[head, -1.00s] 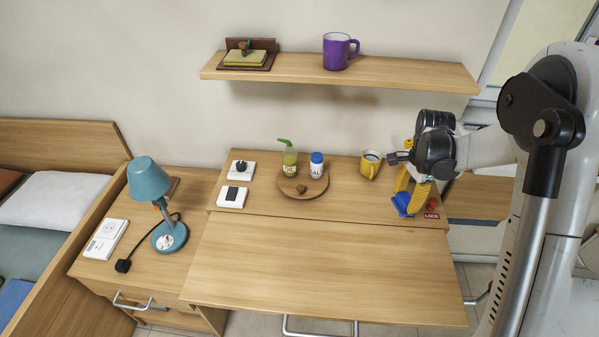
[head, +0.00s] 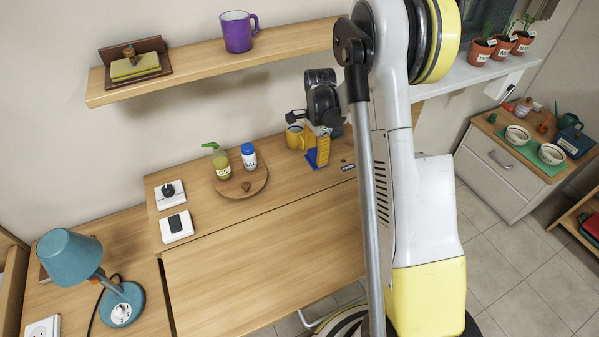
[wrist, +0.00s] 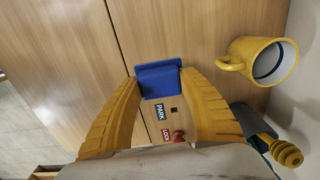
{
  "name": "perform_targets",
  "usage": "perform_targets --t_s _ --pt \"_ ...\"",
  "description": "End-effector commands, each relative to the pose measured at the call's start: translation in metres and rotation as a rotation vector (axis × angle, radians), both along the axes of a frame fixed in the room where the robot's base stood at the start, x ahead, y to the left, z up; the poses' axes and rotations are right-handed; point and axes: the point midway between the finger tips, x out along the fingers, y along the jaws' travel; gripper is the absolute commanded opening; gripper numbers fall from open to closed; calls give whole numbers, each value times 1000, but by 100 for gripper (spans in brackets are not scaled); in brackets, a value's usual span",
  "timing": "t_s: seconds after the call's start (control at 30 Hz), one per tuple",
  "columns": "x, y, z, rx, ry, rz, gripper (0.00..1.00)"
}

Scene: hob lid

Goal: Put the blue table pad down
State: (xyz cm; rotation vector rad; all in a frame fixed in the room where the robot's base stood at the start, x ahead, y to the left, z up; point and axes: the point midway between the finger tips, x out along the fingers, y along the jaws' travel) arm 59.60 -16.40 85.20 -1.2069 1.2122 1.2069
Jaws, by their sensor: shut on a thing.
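The blue table pad (head: 310,159) is a small blue block at the back right of the wooden desk top (head: 265,265). In the wrist view the blue table pad (wrist: 158,80) sits between the two yellow fingertips. My gripper (head: 317,158) points down and is shut on the pad; it also shows in the wrist view (wrist: 160,78). The pad is at or just above the back strip of the desk; I cannot tell whether it touches the wood. Part of it is hidden by my fingers.
A yellow mug (head: 295,137) stands close by my gripper. A round board (head: 240,184) holds oil and salt bottles. The front desk panel is clear.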

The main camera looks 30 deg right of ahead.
Motion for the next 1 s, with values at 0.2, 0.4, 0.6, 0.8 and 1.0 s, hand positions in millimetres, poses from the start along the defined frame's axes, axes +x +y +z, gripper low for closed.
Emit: perform_targets --t_s 0.2,0.4,0.6,0.8,1.0 --pt "6 31 -19 0 0 2 24" --pt "6 33 -36 0 0 -1 24" --pt "6 33 -62 0 0 0 24" --pt "6 33 -60 0 0 0 24" --pt "6 33 -63 0 0 0 61"
